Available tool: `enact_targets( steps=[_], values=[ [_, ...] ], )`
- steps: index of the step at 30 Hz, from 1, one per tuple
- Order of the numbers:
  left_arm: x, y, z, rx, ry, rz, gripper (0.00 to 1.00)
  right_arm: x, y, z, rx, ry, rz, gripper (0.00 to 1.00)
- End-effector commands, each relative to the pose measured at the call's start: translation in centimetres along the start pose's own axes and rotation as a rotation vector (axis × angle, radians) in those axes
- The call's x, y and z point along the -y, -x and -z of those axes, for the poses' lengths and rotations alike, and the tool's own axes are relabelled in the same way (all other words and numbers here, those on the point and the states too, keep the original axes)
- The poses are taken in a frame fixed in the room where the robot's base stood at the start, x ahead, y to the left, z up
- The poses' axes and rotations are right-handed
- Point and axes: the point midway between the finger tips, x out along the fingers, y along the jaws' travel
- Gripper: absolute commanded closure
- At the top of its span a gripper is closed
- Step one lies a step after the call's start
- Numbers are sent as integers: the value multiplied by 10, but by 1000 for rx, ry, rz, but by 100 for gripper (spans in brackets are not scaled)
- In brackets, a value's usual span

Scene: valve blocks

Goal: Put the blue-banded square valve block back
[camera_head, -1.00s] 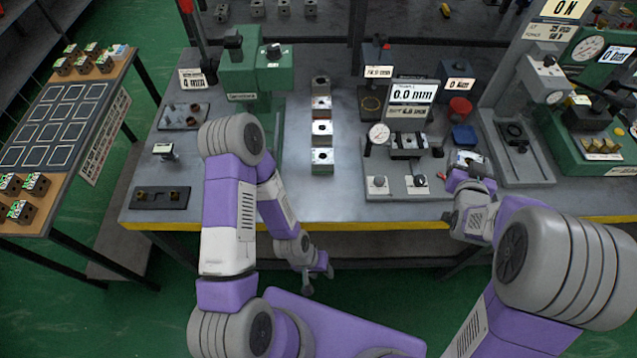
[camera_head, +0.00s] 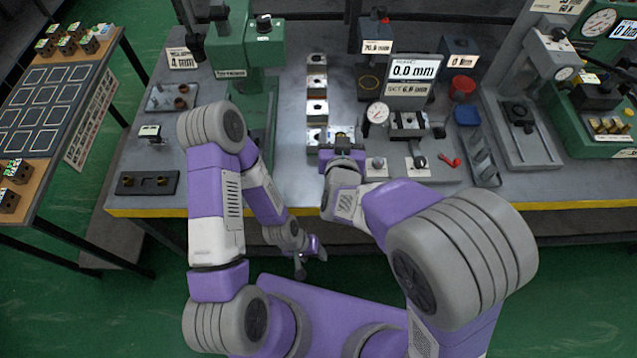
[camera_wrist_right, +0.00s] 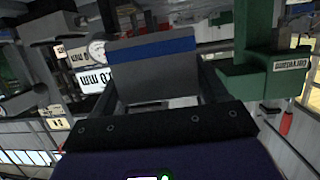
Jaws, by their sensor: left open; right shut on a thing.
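The blue-banded block shows large in the right wrist view as a grey block (camera_wrist_right: 150,75) with a blue stripe across it. My right gripper (camera_head: 342,155) is shut on it; in the head view the held block (camera_head: 341,134) is partly hidden by the gripper. It appears just right of the nearest block (camera_head: 316,138) in a row of square metal blocks on the bench. I cannot tell whether it touches the bench or that block. My left gripper (camera_head: 308,262) is open and empty, low in front of the bench edge.
The row continues back with more blocks (camera_head: 317,84). A green press (camera_head: 232,45) stands at the left. A side table (camera_head: 50,110) with marked squares holds several blocks.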

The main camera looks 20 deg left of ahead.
Motion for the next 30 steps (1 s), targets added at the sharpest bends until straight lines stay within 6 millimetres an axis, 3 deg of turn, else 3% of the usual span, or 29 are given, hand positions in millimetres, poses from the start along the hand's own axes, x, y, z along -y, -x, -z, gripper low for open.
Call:
enact_targets(
  steps=[3, 9, 16, 25, 30],
  values=[
    [2, -6, 0, 0, 0, 0, 45, 29, 11, -11, -3, 8, 26, 84],
    [4, -11, 1, 0, 0, 0, 45, 49, 19, -26, -2, 15, 44, 84],
    [11, -30, 1, 0, 0, 0, 45, 49, 7, -67, -2, 16, 43, 84],
    [15, -40, 2, 0, 0, 0, 45, 49, 0, -90, -3, 13, 44, 84],
    [19, -50, 2, 0, 0, 0, 45, 49, -8, -114, -2, 14, 43, 84]
  ],
)
